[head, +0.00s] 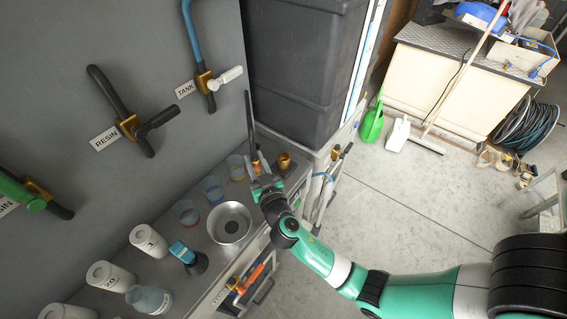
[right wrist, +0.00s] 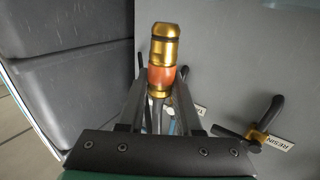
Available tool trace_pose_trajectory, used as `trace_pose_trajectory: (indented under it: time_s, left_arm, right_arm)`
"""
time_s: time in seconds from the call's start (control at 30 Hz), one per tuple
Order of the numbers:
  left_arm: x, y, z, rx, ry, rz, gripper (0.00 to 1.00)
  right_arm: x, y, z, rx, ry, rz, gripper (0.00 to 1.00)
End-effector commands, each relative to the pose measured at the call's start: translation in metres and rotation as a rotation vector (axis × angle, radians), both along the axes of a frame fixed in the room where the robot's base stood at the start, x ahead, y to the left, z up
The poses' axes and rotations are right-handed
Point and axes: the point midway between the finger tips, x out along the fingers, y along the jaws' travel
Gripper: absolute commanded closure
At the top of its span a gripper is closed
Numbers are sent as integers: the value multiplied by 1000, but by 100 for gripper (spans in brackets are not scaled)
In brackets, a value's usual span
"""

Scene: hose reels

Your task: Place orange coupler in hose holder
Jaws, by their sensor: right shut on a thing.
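The orange coupler (right wrist: 162,78) is a brass fitting with an orange band. In the right wrist view it stands between the fingers of my right gripper (right wrist: 158,100), which is shut on it. In the head view my right gripper (head: 262,183) is at the far right corner of the counter, near the wall, with the coupler (head: 256,166) small and partly hidden there. A brass cup-like fitting (head: 284,160) stands just right of the gripper; I cannot tell if it is the hose holder. My left gripper is not in view.
The metal counter (head: 205,258) holds a steel bowl (head: 229,223), coloured cups (head: 212,189) and white containers (head: 148,241). Wall valves include one labelled RESIN (head: 130,125). A large dark bin (head: 302,70) stands behind the gripper. Open floor (head: 400,200) lies to the right.

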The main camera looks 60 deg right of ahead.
Motion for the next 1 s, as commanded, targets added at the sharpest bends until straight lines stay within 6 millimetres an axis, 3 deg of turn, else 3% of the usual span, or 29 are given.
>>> trace_pose_trajectory:
  time_s: [0.03, 0.1, 0.2, 0.3, 0.67, 0.9, 1.0]
  left_arm:
    - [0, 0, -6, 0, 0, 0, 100]
    - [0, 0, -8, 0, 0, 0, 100]
    - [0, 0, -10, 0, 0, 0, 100]
    - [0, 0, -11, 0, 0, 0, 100]
    - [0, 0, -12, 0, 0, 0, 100]
    - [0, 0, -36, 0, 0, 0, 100]
    - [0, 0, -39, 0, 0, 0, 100]
  right_arm:
    - [-2, -31, 9, 0, -8, -60, 100]
    - [-7, -64, 21, -2, -8, -122, 100]
    - [-17, -98, 36, 0, -5, -189, 100]
    - [-26, -117, 42, 0, -1, -228, 100]
    - [-30, -124, 41, -1, 1, -243, 100]
    - [-30, -123, -2, 0, 3, -243, 100]
    - [-30, -123, -10, -1, 1, -241, 100]
